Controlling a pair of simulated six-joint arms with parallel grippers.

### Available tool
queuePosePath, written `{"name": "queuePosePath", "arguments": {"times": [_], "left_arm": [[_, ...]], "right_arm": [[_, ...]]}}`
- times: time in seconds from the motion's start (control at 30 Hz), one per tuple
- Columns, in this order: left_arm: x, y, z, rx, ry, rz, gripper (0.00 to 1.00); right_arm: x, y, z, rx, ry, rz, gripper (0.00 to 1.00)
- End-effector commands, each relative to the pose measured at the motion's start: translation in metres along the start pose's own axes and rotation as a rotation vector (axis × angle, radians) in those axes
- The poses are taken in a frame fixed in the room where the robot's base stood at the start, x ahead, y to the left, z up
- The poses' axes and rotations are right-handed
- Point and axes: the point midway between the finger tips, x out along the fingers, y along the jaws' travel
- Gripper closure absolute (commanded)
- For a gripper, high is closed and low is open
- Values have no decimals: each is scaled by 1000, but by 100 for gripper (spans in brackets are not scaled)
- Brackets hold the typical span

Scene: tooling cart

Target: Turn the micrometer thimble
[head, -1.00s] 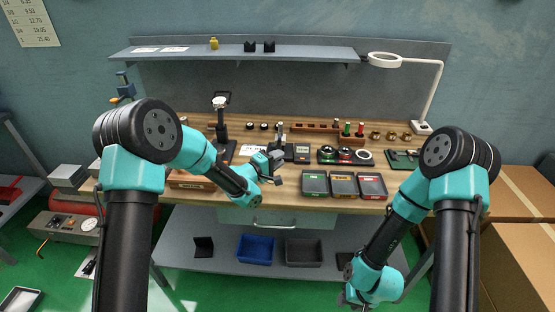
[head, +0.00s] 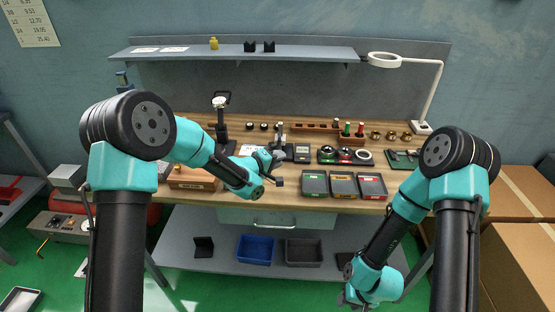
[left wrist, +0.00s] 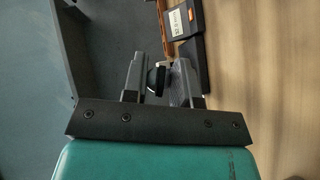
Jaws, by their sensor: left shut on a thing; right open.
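My left gripper (head: 277,152) is at the micrometer (head: 280,129) near the middle of the bench, and its arm hides part of it. In the left wrist view my left gripper's two fingers (left wrist: 158,80) are closed on a dark round part, the micrometer thimble (left wrist: 157,72). Only a small part of the thimble shows between the fingers. My right gripper (head: 354,298) is open and empty, low in front of the bench at the lower right, and partly cut off by the picture edge.
Three parts trays (head: 314,195) stand at the bench front, right of the left gripper. A small gauge box (head: 302,153) is just right of the micrometer. A dial stand (head: 221,125) is to the left. A magnifier lamp (head: 430,95) stands at the right.

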Motion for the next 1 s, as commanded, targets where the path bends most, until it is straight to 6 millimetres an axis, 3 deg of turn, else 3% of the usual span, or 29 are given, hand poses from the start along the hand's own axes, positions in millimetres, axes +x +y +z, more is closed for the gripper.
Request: {"name": "queuePosePath", "arguments": {"times": [0.4,0.97,1.0], "left_arm": [[0,1,0,184,1,-185,97],[0,0,0,220,1,-220,97],[0,0,0,220,1,-220,71]], "right_arm": [[0,0,0,0,0,0,57],[0,0,0,0,0,0,57],[0,0,0,0,0,0,57]]}}
